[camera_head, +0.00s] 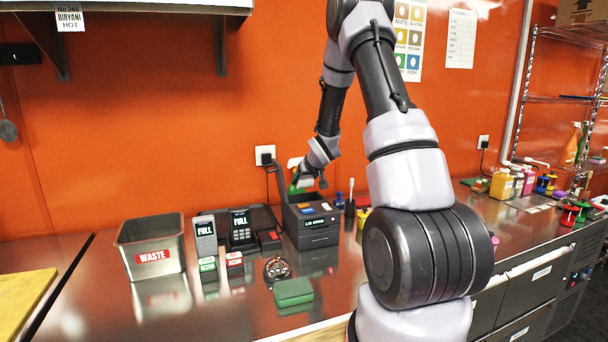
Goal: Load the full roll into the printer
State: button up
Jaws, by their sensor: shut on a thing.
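A black label printer (310,226) stands on the steel counter near the back wall, with its lid (283,178) raised at the left. Colored marks show on its top, and its front has a small lettered strip. My gripper (301,179) is just above the printer, beside the raised lid. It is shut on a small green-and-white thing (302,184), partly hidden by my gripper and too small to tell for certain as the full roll. I cannot tell whether this thing touches the printer.
A steel WASTE bin (133,247) stands at the left. Between it and the printer are a grey FULL device (205,236), a dark FULL terminal (241,226) and small labeled blocks. A green block (293,291) lies in front. My arm crosses the counter's right part.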

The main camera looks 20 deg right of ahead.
jog(key=shift+f, duration=4.35)
jog(key=shift+s+f, duration=0.2)
jog(key=shift+f, duration=0.05)
jog(key=shift+f, duration=0.1)
jog(key=o, duration=1.4)
jog(key=shift+s, duration=0.15)
jog(key=shift+w+r, duration=0.2)
jog(key=shift+r, duration=0.3)
notch_tip(320, 180, up, 2)
jog(key=shift+w+r, duration=0.1)
jog(key=shift+r, duration=3)
jog(key=shift+r, duration=0.1)
